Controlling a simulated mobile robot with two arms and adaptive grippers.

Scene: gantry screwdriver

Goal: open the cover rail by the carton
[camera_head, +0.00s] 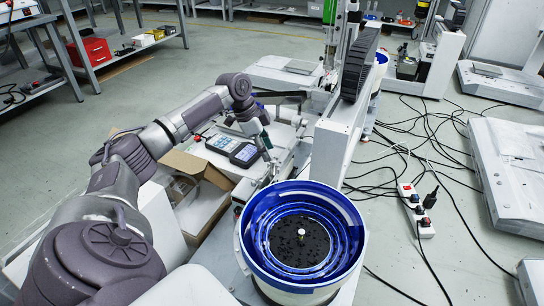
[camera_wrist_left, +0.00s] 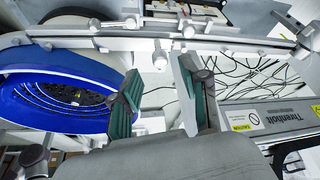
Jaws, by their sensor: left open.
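My left gripper (camera_head: 255,130) is over the machine beside the carton, with its arm reaching in from the left. In the left wrist view, its two teal-padded fingers (camera_wrist_left: 160,95) are apart with nothing held between them. A long pale metal rail (camera_wrist_left: 235,38) with round fittings crosses the upper part of that view, beyond the fingertips. It appears to be the cover rail, though I cannot tell for sure; in the head view the arm and gripper partly hide this area. The open brown carton (camera_head: 210,173) stands left of the machine, below my forearm. My right gripper is not in view.
A blue-rimmed round feeder bowl (camera_head: 350,260) stands in front, and shows at the left in the wrist view (camera_wrist_left: 50,110). A dark cable chain (camera_head: 360,62) rises right of the gripper. A power strip (camera_head: 416,212) and loose cables lie on the floor at right.

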